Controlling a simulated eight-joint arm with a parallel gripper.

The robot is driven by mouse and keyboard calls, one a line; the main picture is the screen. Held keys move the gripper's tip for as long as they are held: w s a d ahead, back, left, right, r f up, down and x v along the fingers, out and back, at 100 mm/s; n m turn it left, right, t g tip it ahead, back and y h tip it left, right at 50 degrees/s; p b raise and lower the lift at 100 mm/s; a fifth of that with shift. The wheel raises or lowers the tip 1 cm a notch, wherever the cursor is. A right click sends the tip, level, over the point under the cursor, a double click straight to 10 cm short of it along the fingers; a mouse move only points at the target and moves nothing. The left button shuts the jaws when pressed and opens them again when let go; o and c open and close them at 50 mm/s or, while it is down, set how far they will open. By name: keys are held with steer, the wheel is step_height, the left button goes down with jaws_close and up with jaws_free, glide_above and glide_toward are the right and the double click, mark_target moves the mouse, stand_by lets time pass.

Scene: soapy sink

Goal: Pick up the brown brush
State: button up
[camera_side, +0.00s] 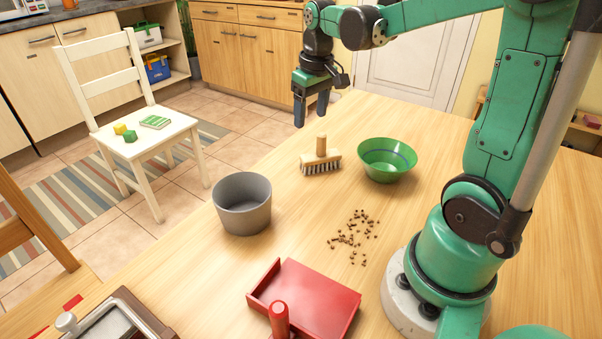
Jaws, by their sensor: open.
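The brown brush (321,158) stands on the wooden table with its dark bristles down and its short round handle pointing up. It is between the grey pot and the green bowl, a little farther back. My gripper (311,110) hangs above and behind the brush, with its dark fingers pointing down.
The green bowl (387,160) stands right of the brush. The grey pot (243,204) stands front left. Several brown crumbs (353,235) lie on the table (420,120). A red dustpan (306,300) lies at the front. A white chair (150,135) stands beyond the table.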

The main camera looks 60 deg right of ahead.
mark_target(322, 133)
steer(key=shift+m+g+y, duration=0.3)
steer(key=shift+g, duration=0.3)
steer(key=d, duration=0.1)
steer(key=d+f, duration=0.1)
steer(key=d, duration=0.2)
steer(key=shift+s+f, duration=0.1)
steer(key=shift+f, duration=0.25)
steer(key=shift+d+f, duration=0.1)
steer(key=shift+f, duration=2.65)
jaws_close()
